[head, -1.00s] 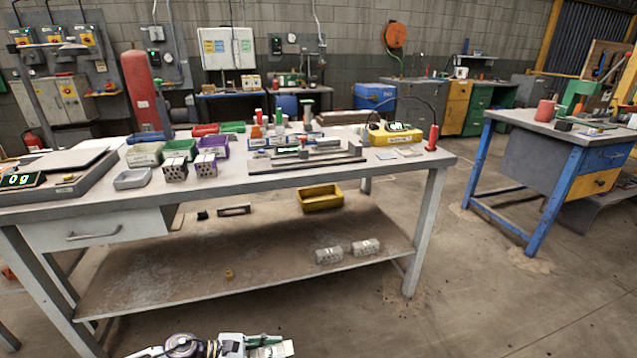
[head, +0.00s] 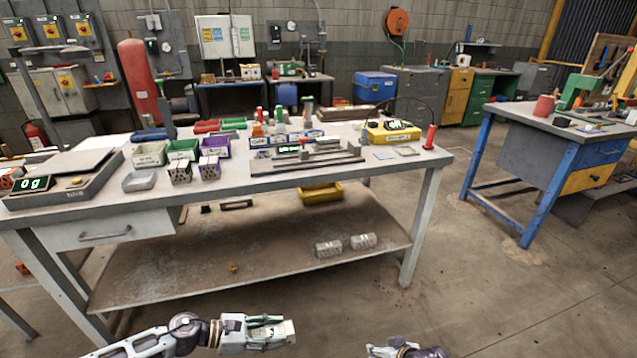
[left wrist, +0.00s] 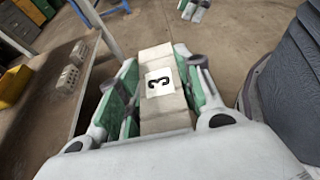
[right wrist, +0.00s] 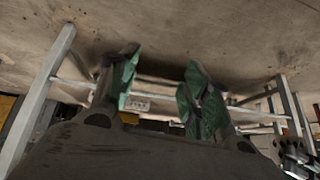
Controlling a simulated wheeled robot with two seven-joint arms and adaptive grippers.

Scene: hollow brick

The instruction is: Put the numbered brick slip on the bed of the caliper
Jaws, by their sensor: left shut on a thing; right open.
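The numbered brick slip (left wrist: 163,90) is a pale block with a black "3" on a white label in the left wrist view. My left gripper (left wrist: 160,84) is shut on it; in the head view the left gripper (head: 272,332) is low in front of the bench, with the slip's pale end (head: 290,331) at its tip. The caliper (head: 308,160) lies on the bench top, a long grey bar device with a lit green display.
The bench (head: 300,184) stands between my grippers and the caliper. A scale (head: 70,178), small bins (head: 183,150), perforated bricks (head: 180,173) and a yellow device (head: 392,132) are on it. Two light bricks (head: 362,241) and a yellow bin (head: 322,194) are on or above the lower shelf.

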